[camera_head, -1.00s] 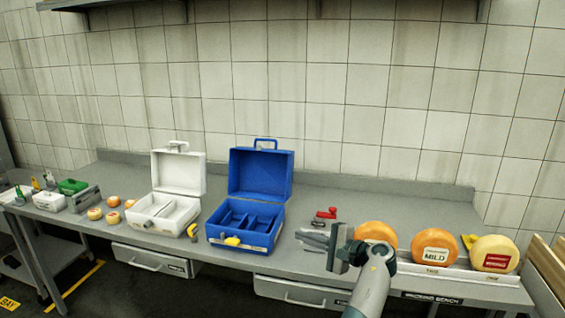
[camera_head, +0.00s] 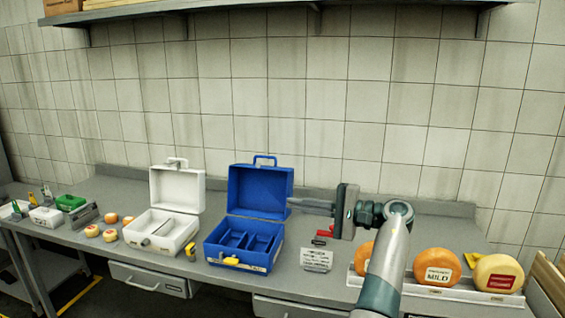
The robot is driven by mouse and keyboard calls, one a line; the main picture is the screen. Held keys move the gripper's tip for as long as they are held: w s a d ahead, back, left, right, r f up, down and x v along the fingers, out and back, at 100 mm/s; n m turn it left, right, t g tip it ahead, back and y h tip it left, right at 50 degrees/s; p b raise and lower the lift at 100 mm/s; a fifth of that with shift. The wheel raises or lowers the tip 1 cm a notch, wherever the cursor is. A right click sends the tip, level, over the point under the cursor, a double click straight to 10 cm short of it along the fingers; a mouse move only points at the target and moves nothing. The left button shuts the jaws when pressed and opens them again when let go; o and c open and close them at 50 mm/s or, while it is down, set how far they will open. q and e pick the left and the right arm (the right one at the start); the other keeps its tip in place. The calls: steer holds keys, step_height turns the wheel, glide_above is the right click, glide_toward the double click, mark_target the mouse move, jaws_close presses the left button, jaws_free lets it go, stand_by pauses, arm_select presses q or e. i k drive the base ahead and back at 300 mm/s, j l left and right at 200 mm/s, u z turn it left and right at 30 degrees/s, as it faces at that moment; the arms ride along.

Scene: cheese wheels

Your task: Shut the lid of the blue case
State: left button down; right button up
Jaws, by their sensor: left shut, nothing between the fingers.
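The blue case (camera_head: 243,246) stands on the bench with its lid (camera_head: 259,191) open and upright at the back. A handle tops the lid, and the base has empty compartments and a yellow latch (camera_head: 231,261) in front. My left gripper (camera_head: 291,203) is shut and empty, pointing left, its tips at the right edge of the raised lid. I cannot tell whether they touch it. My right gripper is not in view.
An open white case (camera_head: 160,243) stands left of the blue one. A small sign (camera_head: 317,260) and a red object (camera_head: 323,234) lie right of it. Cheese wheels (camera_head: 437,267) line the right side, partly behind my arm. A shelf (camera_head: 200,13) hangs above.

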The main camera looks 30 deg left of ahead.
mark_target(255, 190)
steer(key=i+j, duration=0.9)
steer(key=i, duration=0.25)
steer(key=i+j, duration=0.45)
steer(key=i, duration=0.1)
